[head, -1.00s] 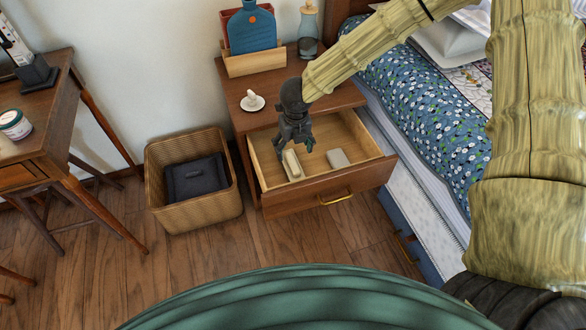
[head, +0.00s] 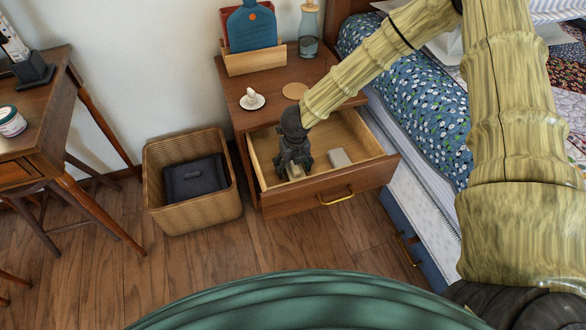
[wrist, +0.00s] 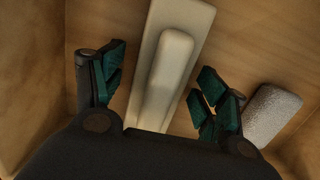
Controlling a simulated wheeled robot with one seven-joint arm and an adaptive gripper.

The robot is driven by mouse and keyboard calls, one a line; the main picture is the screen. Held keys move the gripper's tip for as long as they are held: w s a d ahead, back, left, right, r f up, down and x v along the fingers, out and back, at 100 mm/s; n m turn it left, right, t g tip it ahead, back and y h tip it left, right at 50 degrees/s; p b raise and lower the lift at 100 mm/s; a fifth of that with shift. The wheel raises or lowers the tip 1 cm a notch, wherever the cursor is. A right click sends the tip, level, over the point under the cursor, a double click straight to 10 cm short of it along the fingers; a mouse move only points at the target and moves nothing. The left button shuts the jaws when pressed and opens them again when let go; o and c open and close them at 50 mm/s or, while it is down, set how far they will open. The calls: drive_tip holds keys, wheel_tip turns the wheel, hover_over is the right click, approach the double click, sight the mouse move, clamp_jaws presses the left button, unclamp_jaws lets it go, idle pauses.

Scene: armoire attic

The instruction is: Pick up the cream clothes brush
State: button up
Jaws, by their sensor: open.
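The cream clothes brush (wrist: 168,72) lies in the open drawer (head: 371,183) of the nightstand. In the wrist view it is a long pale block with a raised, narrower handle-like ridge along it. My gripper (wrist: 160,92) is open, with one teal-padded finger on each side of the brush and gaps between. In the head view my gripper (head: 294,172) is down inside the drawer and hides most of the brush; only a pale end (head: 296,173) shows. I cannot tell how far the fingertips are from the drawer floor.
A small light-grey block (wrist: 270,116) lies in the drawer right of the right finger; it also shows in the head view (head: 340,158). The drawer walls stand close around. A wicker basket (head: 195,212) with a dark folded item stands left. The bed is right.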

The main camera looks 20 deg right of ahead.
drive_tip(key=c, duration=1.2)
drive_tip(key=shift+r, duration=0.1)
wheel_tip(320, 180, up, 10)
drive_tip(key=shift+f+p, duration=0.1)
drive_tip(key=shift+p, duration=1.05)
drive_tip(key=o, duration=0.5)
drive_tip(key=shift+c, duration=1.6)
